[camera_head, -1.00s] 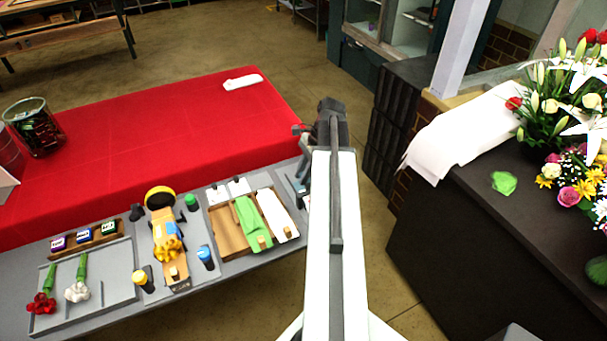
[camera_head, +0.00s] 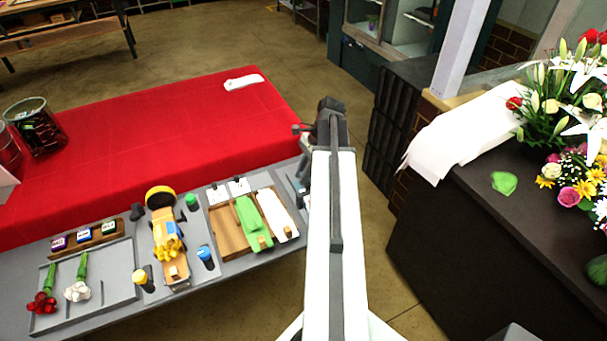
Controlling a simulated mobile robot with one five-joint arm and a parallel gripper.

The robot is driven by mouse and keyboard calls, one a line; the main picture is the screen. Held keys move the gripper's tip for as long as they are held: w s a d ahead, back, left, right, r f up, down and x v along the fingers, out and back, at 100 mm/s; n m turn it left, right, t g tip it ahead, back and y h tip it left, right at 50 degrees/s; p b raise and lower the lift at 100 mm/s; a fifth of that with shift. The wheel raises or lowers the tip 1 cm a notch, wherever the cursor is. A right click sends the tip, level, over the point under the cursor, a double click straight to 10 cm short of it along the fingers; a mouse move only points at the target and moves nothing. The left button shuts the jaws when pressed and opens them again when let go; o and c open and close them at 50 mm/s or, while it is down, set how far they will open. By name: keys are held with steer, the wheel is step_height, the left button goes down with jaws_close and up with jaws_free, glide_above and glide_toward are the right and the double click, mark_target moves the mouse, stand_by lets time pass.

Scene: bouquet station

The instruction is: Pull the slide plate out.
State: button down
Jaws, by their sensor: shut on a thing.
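My gripper (camera_head: 303,172) is at the right end of the grey bouquet station (camera_head: 110,265), just left of my white arm. It is small and partly hidden by the arm, and its fingertips cannot be made out. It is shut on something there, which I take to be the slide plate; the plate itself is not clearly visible. Left of the gripper, a wooden tray (camera_head: 229,236) holds a green wrap (camera_head: 250,219) and a white wrap (camera_head: 274,212).
A yellow-and-black device (camera_head: 160,198), a blue-capped bottle (camera_head: 205,254) and a yellow-capped one (camera_head: 140,277) stand left of the tray. Red and white flowers lie farther left. A red-covered table (camera_head: 180,130) lies behind. A dark counter (camera_head: 450,240) with bouquets is at right.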

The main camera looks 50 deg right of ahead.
steer(key=w+d, duration=0.1)
steer(key=w, duration=0.1)
steer(key=w+d, duration=0.1)
steer(key=w, duration=0.1)
steer(key=w+d, duration=0.1)
steer(key=w, duration=0.2)
steer(key=shift+s+a, duration=0.1)
steer(key=c, duration=1.5)
jaws_free()
steer(key=shift+c, duration=0.2)
steer(key=p+v, duration=0.7)
steer(key=shift+d+r, duration=0.2)
steer(key=shift+r, duration=0.15)
steer(key=shift+s, duration=0.1)
